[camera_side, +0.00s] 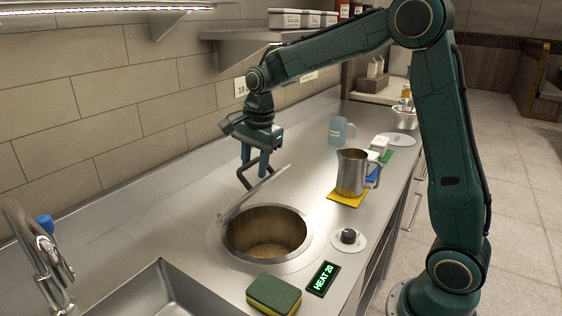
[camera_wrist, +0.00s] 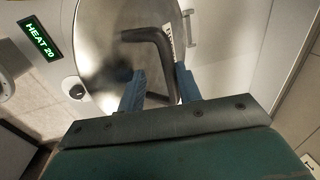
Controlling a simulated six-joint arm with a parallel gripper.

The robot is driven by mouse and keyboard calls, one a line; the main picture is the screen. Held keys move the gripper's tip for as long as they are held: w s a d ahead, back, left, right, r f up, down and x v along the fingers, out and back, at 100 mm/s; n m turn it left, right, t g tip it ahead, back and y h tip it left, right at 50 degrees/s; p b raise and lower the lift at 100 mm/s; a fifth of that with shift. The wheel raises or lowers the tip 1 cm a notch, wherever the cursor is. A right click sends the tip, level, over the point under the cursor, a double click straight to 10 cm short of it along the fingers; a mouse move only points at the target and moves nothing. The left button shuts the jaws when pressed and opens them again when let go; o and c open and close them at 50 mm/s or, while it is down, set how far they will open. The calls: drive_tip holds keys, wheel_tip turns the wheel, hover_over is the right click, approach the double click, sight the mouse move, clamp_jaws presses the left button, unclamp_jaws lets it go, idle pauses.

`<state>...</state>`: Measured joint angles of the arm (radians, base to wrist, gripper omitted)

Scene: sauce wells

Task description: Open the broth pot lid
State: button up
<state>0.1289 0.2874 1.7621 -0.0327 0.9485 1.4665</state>
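The broth pot (camera_side: 265,236) is a round well sunk in the steel counter, its mouth uncovered, with brown broth visible low inside. Its steel lid (camera_side: 252,196) stands tilted up on the wall side, seen nearly edge-on; it fills much of the wrist view (camera_wrist: 100,40). The lid's dark bent handle (camera_side: 243,176) sticks out toward the wall, and it shows in the wrist view (camera_wrist: 160,45). My gripper (camera_side: 256,168) is at the handle with its blue fingers apart. In the wrist view the handle's lower part lies between the fingers (camera_wrist: 160,88), with gaps visible beside it.
A knob (camera_side: 348,237) and a HEAT 20 display (camera_side: 324,278) sit right of the pot. A sponge (camera_side: 273,294) lies in front, beside the sink (camera_side: 165,290). A steel pitcher (camera_side: 351,172) stands on a yellow mat (camera_side: 346,198). The counter along the wall is clear.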

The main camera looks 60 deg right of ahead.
drive_tip(key=s+f, duration=0.9)
wheel_tip(320, 180, up, 12)
drive_tip(key=s+m+t, duration=0.1)
drive_tip(key=s+m, duration=0.1)
drive_tip(key=m, duration=0.4)
drive_tip(key=shift+d+f, duration=0.2)
idle(0.7)
drive_tip(key=shift+c, duration=0.2)
drive_tip(key=c, duration=0.7)
drive_tip(key=m, duration=0.2)
drive_tip(key=s+f+m+t, duration=0.1)
drive_tip(key=m, duration=0.1)
drive_tip(key=s+m, duration=0.1)
drive_tip(key=m, duration=0.1)
drive_tip(key=shift+s+d+f+t, duration=0.1)
drive_tip(key=shift+d+f+t, duration=0.1)
drive_tip(key=shift+f+t, duration=0.2)
drive_tip(key=m, duration=0.2)
drive_tip(key=s+m+t, duration=0.1)
drive_tip(key=m, duration=0.1)
drive_tip(key=s+f+m, duration=0.1)
drive_tip(key=m, duration=0.1)
drive_tip(key=shift+f, duration=0.1)
